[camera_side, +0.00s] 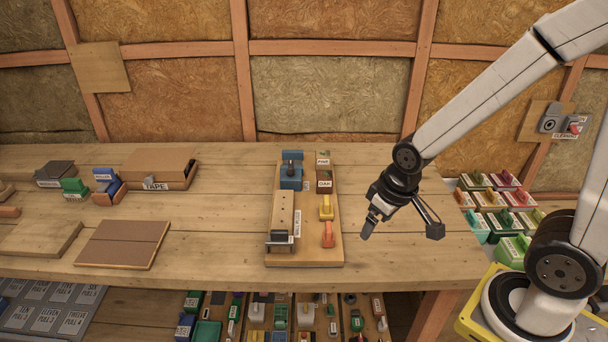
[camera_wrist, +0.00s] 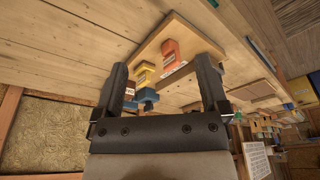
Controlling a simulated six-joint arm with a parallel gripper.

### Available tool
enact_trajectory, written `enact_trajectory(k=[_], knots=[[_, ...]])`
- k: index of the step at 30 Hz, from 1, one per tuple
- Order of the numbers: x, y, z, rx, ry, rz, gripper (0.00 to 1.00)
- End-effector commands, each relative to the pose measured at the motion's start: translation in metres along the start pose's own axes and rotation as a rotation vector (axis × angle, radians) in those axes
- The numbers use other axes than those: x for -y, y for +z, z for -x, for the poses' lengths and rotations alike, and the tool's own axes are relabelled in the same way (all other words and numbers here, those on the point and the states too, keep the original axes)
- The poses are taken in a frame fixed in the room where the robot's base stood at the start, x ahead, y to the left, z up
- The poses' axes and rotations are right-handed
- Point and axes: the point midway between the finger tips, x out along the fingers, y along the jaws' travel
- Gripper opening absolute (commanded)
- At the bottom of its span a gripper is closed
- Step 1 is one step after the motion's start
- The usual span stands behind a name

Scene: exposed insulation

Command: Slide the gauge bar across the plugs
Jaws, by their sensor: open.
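A wooden board (camera_side: 310,252) lies on the bench and bears the work; its corner shows in the wrist view (camera_wrist: 198,38). On its left side is a long light wooden block (camera_side: 282,212) with a dark metal piece (camera_side: 279,242) at the near end. I cannot tell for sure which part is the gauge bar. A yellow plug (camera_side: 326,207) and an orange plug (camera_side: 328,234) stand on the right side; the wrist view shows the orange one (camera_wrist: 170,50) and the yellow one (camera_wrist: 145,70). My gripper (camera_side: 372,228) is open and empty, right of the board and above the bench.
A blue clamp-like piece (camera_side: 291,176) and small labelled blocks (camera_side: 324,181) sit at the board's far end. A tape box (camera_side: 160,168) and flat brown panels (camera_side: 122,244) lie to the left. Bench between the panels and the board is clear.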

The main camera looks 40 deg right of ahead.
Motion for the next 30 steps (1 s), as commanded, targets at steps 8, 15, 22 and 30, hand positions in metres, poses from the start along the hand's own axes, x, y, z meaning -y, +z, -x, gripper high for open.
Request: enact_trajectory(k=[8,15,22,30], knots=[[0.000,0.000,0.000,0.000,0.000,0.000,0.94],[0.001,-0.002,0.000,0.001,-0.001,0.006,0.56],[0.008,-0.023,-0.002,0.023,-0.006,0.082,0.56],[0.033,-0.077,-0.011,0.085,-0.026,0.300,0.56]])
